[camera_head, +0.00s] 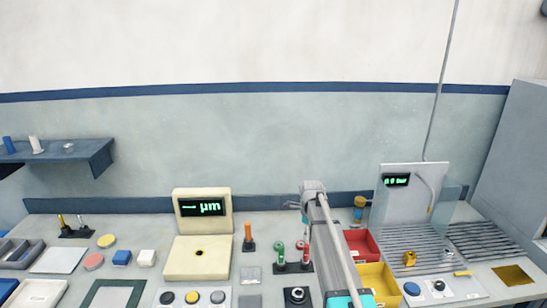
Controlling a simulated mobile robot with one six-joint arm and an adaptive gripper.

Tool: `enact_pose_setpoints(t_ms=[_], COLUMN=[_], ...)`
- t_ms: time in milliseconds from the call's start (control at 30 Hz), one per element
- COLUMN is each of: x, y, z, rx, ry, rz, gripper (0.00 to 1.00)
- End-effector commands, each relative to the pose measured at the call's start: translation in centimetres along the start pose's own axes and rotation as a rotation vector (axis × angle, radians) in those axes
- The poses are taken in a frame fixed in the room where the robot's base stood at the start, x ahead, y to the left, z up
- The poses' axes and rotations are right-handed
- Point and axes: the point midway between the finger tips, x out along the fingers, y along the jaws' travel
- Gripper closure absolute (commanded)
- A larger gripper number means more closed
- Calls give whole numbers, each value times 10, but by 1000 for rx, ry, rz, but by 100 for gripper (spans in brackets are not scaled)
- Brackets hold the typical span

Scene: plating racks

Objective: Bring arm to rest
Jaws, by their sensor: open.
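My arm (332,250) reaches up from the bottom edge, right of the middle, over the bench. My gripper (294,205) shows small at its far end, at the left side of the grey end piece. It is open, and I see nothing held in it. It appears over the back part of the bench, against the wall. The fingertips are too small to make out well. My arm hides part of the bench behind it.
A cream gauge with a lit display (203,207) stands left of my arm. A small rack with green and red tools (292,265) is close by. A red bin (362,245) and a yellow bin (379,283) lie right. A wall shelf (85,152) is far left.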

Motion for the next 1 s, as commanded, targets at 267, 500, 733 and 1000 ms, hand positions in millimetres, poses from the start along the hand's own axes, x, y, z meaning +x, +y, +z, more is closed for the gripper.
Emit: enact_pose_setpoints(t_ms=[267, 500, 733, 1000], x=[7, 15, 23, 32], y=[35, 80, 122, 173], z=[-15, -34, -53, -75], rx=[-220, -549, -877, -1260], ry=[0, 0, 1, 1], rz=[0, 0, 0, 0], gripper=[27, 27, 27, 27])
